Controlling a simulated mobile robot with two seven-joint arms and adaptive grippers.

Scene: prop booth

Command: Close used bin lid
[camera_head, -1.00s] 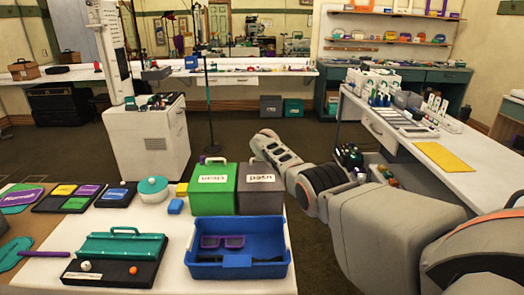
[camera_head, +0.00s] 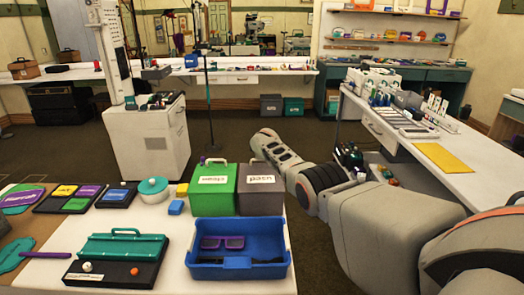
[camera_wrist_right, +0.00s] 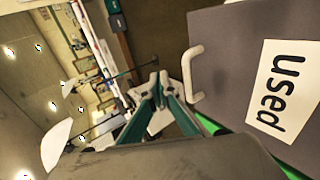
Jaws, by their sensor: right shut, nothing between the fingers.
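The grey used bin (camera_head: 262,198) stands at the right end of the near white table, and its label reads "used" upside down in the head view. In the right wrist view its grey labelled panel (camera_wrist_right: 235,50) fills the right side, with a white handle (camera_wrist_right: 192,74) at its edge. I cannot tell how far the lid is open. My right gripper (camera_wrist_right: 160,78) is shut and empty, beside the handle and apparently apart from it. In the head view my right arm reaches behind the bin and its fingers are hidden. My left gripper is not in view.
A green clean bin (camera_head: 215,200) stands directly left of the used bin. A blue tray (camera_head: 238,270) with purple glasses lies in front.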

